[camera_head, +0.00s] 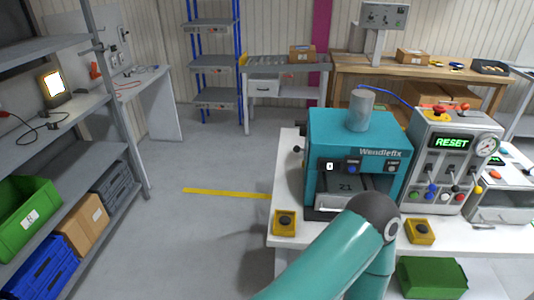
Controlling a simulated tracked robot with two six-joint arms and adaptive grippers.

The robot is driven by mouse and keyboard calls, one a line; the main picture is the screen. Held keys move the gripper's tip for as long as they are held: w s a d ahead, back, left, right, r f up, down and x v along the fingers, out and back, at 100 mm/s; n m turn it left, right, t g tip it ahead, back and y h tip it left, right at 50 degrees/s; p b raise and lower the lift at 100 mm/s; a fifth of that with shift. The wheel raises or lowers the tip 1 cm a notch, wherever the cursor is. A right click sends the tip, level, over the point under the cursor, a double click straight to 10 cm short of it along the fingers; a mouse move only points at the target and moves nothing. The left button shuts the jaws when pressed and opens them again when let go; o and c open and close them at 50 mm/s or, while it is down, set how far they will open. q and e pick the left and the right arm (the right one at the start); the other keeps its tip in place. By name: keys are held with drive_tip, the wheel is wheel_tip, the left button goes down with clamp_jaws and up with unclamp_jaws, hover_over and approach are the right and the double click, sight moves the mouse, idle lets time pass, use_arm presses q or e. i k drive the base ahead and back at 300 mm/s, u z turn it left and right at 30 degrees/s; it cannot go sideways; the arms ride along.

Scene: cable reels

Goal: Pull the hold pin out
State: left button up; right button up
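A teal press-like machine (337,130) marked "Wendlefix" stands on a white bench, with a grey cylinder (361,110) on top. A small dark knob (297,150) sticks out at the machine's left side. I cannot tell whether this knob is the hold pin, and no other part is clearly the pin. The machine's front opening holds a dark block (345,187) marked "21". My teal arm link with a dark joint crosses in front of the machine's lower part and hides some of it. Neither of my grippers shows in the head view.
Yellow boxes with black buttons (285,222) (420,231) sit at the bench's front edge (300,240). Right of the machine stands a control box (434,170) with levers, a gauge and a "RESET" display. A green bin (431,278) is below.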

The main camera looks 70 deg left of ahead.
sight(296, 149)
drive_tip(key=k, duration=0.65)
drive_tip(key=z, duration=0.65)
drive_tip(key=i, duration=0.15)
drive_tip(key=u, duration=2.45)
drive_tip(key=i, duration=0.9)
drive_tip(key=z, duration=0.25)
drive_tip(key=k, duration=0.8)
drive_tip(key=u, duration=0.15)
drive_tip(key=i, duration=0.6)
drive_tip(key=u, duration=0.05)
